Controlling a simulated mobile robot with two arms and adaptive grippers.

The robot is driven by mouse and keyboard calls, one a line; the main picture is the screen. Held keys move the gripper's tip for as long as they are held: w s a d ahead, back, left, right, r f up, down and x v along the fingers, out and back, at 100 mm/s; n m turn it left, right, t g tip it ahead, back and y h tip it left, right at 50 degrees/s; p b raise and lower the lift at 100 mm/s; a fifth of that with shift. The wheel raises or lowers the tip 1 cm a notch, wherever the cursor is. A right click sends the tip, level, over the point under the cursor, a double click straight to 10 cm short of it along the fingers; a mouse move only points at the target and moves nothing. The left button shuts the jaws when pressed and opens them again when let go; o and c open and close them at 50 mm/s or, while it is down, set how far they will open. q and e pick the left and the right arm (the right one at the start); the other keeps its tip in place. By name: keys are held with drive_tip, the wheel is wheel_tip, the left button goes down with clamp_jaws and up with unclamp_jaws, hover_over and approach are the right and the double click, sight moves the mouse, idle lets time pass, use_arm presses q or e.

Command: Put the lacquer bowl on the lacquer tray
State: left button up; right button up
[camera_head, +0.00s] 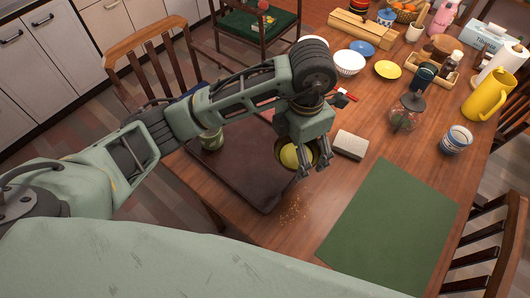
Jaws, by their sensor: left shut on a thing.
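The lacquer tray (235,173) is a dark brown rectangle lying on the near left part of the wooden table. The lacquer bowl (290,156), with a yellow-gold inside and a dark rim, is at the tray's right edge, partly hidden by my left gripper (311,168). My left gripper points down and is shut on the bowl's right side. I cannot tell whether the bowl touches the tray or hangs just above it. My right gripper is not in view.
A green cup (211,138) stands on the tray's far left part. A grey box (350,145) lies right of the gripper, and a green mat (390,225) lies nearer. Crumbs (292,213) lie by the tray. A glass jar (406,113), striped cups (456,140) and a yellow pitcher (487,95) stand right.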

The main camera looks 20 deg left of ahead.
use_arm(q)
drive_tip(key=a+f, duration=0.1)
drive_tip(key=a, duration=0.1)
drive_tip(key=w+a+f, duration=0.1)
drive_tip(key=a, duration=0.1)
drive_tip(key=a+f+p, duration=0.1)
drive_tip(key=a+f, duration=0.1)
drive_tip(key=a, duration=0.1)
drive_tip(key=shift+w, duration=0.15)
drive_tip(key=shift+f+p, duration=0.3)
drive_tip(key=shift+f, duration=1.75)
drive_tip(key=shift+f, duration=0.1)
drive_tip(key=shift+f, duration=0.15)
drive_tip(key=o, duration=1.1)
